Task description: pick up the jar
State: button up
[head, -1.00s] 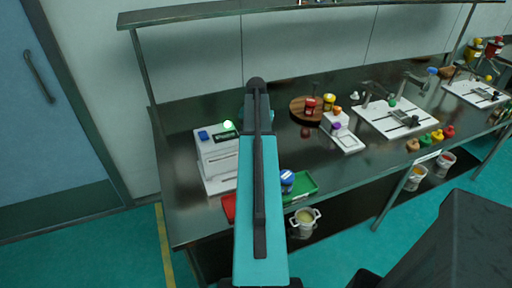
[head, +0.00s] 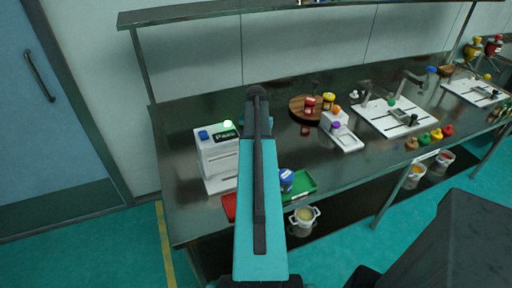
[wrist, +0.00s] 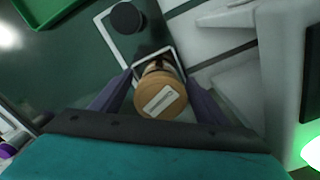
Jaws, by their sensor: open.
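A jar with a round tan lid and a pale label (wrist: 160,97) stands in the middle of the wrist view, seen from above. My gripper (wrist: 157,78) is open, with one finger to the left of the jar and one to the right. I cannot tell whether either finger touches it. A pale square frame shows just beyond the jar. In the head view my arm hides the gripper and this jar.
A white machine (head: 217,155) with a green light stands at the counter's left. A green tray (head: 303,186) and a blue-topped container (head: 287,178) are right of my arm, a red tray (head: 229,207) left. A dark round piece (wrist: 126,18) lies beyond the jar.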

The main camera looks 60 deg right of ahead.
jog(key=c, duration=1.3)
jog(key=shift+r, duration=0.15)
jog(key=shift+r+b, duration=1.1)
jog(key=shift+r, duration=3.8)
